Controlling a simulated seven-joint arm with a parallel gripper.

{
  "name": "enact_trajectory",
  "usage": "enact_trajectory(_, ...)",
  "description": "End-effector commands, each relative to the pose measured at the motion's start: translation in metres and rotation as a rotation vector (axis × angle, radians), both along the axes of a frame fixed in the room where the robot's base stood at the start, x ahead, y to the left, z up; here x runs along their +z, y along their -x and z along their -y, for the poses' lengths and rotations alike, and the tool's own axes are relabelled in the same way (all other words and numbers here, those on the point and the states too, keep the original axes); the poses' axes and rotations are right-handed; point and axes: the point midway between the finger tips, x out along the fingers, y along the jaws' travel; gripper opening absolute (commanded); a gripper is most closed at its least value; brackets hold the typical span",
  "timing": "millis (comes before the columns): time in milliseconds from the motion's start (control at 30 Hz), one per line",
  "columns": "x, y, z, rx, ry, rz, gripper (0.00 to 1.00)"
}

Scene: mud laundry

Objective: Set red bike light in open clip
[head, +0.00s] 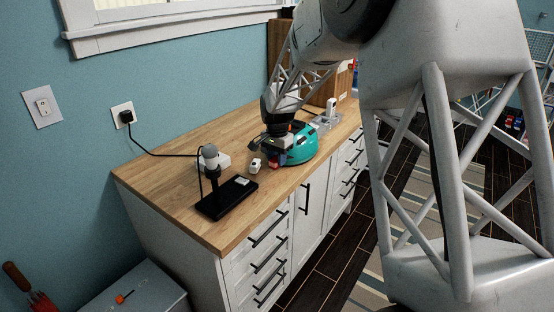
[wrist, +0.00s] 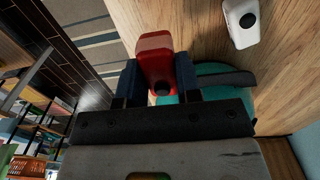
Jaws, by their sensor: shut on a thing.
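My gripper (wrist: 158,78) is shut on the red bike light (wrist: 155,50) in the wrist view. The light sticks out past the dark fingertips and has a dark round spot near them. In the head view my gripper (head: 275,157) is above the counter, in front of the teal helmet (head: 301,146). A red-and-blue bit shows at its tip. The helmet also shows behind the fingers in the wrist view (wrist: 208,70). A small white piece (head: 255,165) stands left of the gripper; a white block with a dark round spot (wrist: 240,22) shows in the wrist view. I cannot tell which part is the open clip.
A clear tray (head: 325,121) lies beyond the helmet. The wooden counter (head: 165,178) is bare at left.

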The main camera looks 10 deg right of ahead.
Motion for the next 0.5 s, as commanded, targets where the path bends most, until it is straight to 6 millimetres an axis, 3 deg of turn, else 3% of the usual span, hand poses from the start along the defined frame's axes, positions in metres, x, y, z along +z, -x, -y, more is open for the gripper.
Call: enact_trajectory(500,0.010,-0.010,0.003,-0.077,-0.001,0.002,0.16)
